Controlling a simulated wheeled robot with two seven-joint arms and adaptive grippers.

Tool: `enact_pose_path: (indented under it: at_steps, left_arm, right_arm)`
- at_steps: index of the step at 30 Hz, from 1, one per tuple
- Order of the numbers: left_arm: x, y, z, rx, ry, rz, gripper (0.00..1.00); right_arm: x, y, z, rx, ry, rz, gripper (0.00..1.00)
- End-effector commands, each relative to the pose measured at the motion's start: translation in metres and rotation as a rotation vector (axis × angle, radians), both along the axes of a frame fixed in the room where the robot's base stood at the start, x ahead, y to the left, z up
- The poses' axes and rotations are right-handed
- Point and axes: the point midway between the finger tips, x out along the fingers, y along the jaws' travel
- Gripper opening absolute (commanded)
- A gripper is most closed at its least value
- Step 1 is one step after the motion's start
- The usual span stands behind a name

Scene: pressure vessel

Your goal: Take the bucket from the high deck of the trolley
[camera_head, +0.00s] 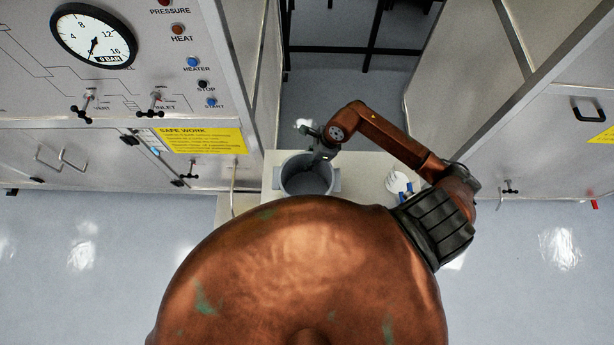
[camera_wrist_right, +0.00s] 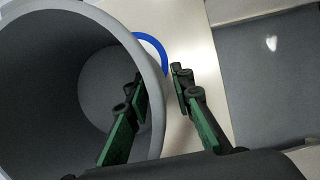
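The grey bucket (camera_head: 307,178) stands upright on the pale deck of the trolley (camera_head: 357,180), with its open mouth up. My right gripper (camera_head: 320,150) is over the bucket's far rim. In the right wrist view, the bucket (camera_wrist_right: 60,80) fills the left side. The right gripper (camera_wrist_right: 160,85) is open there, with one finger over the bucket's inside and the other outside its wall. The rim passes between the fingers, and gaps show beside it. Contact is not visible. My left gripper is not in view. My own copper-coloured body hides the near part of the trolley.
A white item with blue parts (camera_head: 400,185) is on the deck at the right. A panel with a gauge (camera_head: 94,34) and valves stands at the left. A grey cabinet (camera_head: 540,120) stands at the right. Open floor (camera_head: 90,250) lies on both sides.

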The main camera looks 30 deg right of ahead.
Motion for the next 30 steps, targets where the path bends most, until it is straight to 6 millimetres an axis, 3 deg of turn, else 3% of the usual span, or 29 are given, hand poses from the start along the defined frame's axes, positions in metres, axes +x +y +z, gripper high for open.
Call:
enact_pose_path:
  at_steps: [11, 30]
  left_arm:
    - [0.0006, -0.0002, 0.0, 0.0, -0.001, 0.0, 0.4]
    - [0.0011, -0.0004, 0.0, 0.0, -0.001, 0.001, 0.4]
  right_arm:
    - [-0.0003, -0.0003, 0.0003, 0.0, 0.0, -0.001, 0.0]
    - [0.0, 0.0001, 0.0013, 0.003, -0.001, -0.001, 0.0]
